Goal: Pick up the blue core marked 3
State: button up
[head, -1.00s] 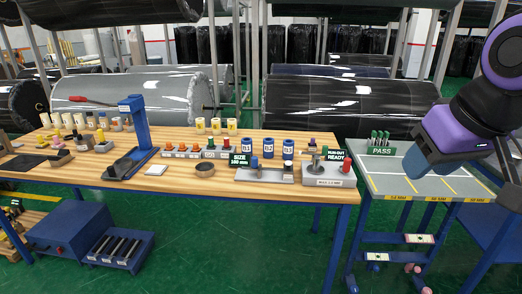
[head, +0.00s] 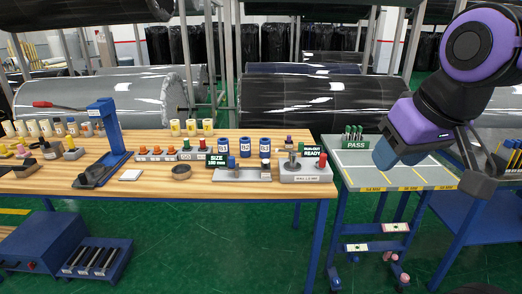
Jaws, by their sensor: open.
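Three blue cores with white labels stand upright in a row on the wooden workbench (head: 100,190). The rightmost, the blue core marked 3 (head: 265,148), stands behind the small grey gauge fixtures. The blue core marked 2 (head: 245,148) is just left of it, and another blue core (head: 223,146) is left of that. My gripper (head: 482,182) is at the right edge of the head view, over the area of the side cart, far right of the cores. It is open, with nothing seen in it. Its fingertips are hard to make out.
A blue press (head: 108,130) is farther left. A grey cart with a PASS sign (head: 355,145) stands right.

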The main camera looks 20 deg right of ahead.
aim_at(264, 142)
jog(key=i+j, duration=0.15)
jog(key=i, duration=0.3)
jog(key=i+j, duration=0.1)
jog(key=i, duration=0.3)
jog(key=i+j+z, duration=0.1)
jog(key=i, duration=0.35)
jog(key=i+j, duration=0.2)
jog(key=i, duration=0.2)
